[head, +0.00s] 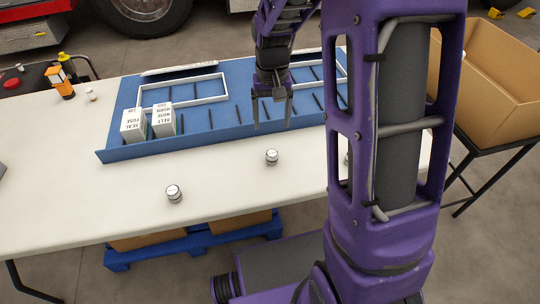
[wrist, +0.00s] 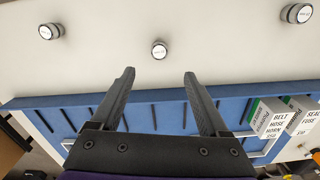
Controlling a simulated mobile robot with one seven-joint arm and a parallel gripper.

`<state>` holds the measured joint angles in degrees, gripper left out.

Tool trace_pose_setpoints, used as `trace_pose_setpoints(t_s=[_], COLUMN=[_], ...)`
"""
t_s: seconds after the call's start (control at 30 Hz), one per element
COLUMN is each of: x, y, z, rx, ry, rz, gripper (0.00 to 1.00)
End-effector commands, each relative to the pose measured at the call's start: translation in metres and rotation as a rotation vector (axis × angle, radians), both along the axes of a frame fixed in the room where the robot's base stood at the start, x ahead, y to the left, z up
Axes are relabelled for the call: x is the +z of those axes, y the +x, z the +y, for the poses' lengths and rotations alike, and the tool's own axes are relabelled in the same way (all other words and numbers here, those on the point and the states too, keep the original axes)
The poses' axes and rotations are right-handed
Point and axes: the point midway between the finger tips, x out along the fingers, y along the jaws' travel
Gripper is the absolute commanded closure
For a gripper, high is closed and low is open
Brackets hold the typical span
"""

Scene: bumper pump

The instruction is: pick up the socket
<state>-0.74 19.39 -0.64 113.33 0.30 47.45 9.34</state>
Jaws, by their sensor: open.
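Several small round metal pieces with white labelled tops stand on the white table; the labels are too small to read, so I cannot tell which is the socket. One piece (head: 272,157) is in the middle, and it shows in the wrist view (wrist: 159,52) just beyond the fingertips. A second piece (head: 174,194) is nearer the front left, at upper right in the wrist view (wrist: 297,14). A third (wrist: 51,32) is at the wrist view's upper left, mostly hidden by my arm in the head view. My gripper (head: 272,120) is open and empty above the blue tray's front part.
A blue divided tray (head: 210,142) holds white frames and two white boxes (head: 132,124), marked seal fuse and belt hose, at its left end. An orange tool (head: 60,84) stands at the table's back left. A cardboard box (head: 500,95) is at right. The table front is largely clear.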

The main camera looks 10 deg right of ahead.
Motion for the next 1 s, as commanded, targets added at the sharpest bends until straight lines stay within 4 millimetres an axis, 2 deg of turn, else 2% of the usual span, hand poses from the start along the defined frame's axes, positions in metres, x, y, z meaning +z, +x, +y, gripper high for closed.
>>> trace_pose_setpoints(t_s=[0.03,0.1,0.3,0.57,0.83,1.0], x=[-0.015,-0.031,-0.069,-0.088,-0.126,-0.136], y=[-0.001,-0.001,0.0,0.0,-0.002,-0.001], z=[0.0,0.0,0.0,0.0,-0.002,-0.002], rx=[0.0,-0.001,-0.001,-0.002,-0.002,-0.002], ry=[0.0,0.0,0.0,0.0,0.0,-0.001], rz=[0.004,0.004,0.001,-0.001,0.0,-0.004], gripper=[0.21,0.21,0.21,0.21,0.21,0.21])
